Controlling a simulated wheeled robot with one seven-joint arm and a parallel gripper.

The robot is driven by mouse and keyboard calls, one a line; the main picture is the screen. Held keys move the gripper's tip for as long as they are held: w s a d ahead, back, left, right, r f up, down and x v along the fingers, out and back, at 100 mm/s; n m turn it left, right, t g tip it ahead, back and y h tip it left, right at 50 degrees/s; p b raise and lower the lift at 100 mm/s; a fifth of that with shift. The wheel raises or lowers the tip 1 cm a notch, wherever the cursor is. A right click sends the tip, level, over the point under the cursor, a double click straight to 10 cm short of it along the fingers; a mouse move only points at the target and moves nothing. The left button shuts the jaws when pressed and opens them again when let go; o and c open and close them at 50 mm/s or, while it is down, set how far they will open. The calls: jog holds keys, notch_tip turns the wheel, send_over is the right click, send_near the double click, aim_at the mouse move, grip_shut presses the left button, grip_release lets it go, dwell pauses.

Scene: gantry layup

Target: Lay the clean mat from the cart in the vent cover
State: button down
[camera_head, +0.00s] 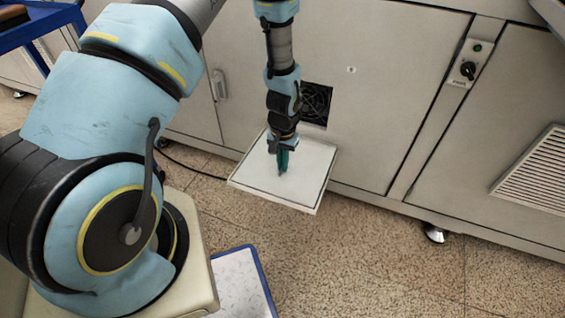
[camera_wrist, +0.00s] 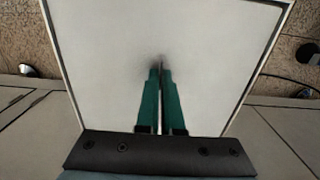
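The vent cover (camera_head: 318,206) is a pale square tray, lowered out from the cabinet front below a dark fan opening. A flat, off-white surface fills the inside of its rim; I cannot tell whether this is a mat or the bare inner face. It also fills most of the wrist view (camera_wrist: 105,65). My gripper (camera_head: 281,172) points down over its middle, green fingertips at or just above the surface. In the wrist view the fingers (camera_wrist: 160,72) are close together with a narrow gap, and a dark smudge or shadow lies at their tips. Whether they pinch anything thin is unclear.
A blue cart (camera_head: 42,22) with a dark item (camera_head: 14,14) on it stands at the upper left. A blue-edged, speckled white panel (camera_head: 240,285) is at the bottom. The cabinet has a switch box (camera_head: 469,63) and a louvred grille (camera_head: 535,175). Speckled floor is clear at lower right.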

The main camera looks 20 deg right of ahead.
jog(key=shift+f, duration=0.25)
jog(key=c, duration=1)
grip_release()
notch_tip(320, 180, up, 11)
jog(key=shift+w+d+f+p, duration=0.1)
jog(key=shift+w+p, duration=0.05)
jog(key=shift+p, duration=0.4)
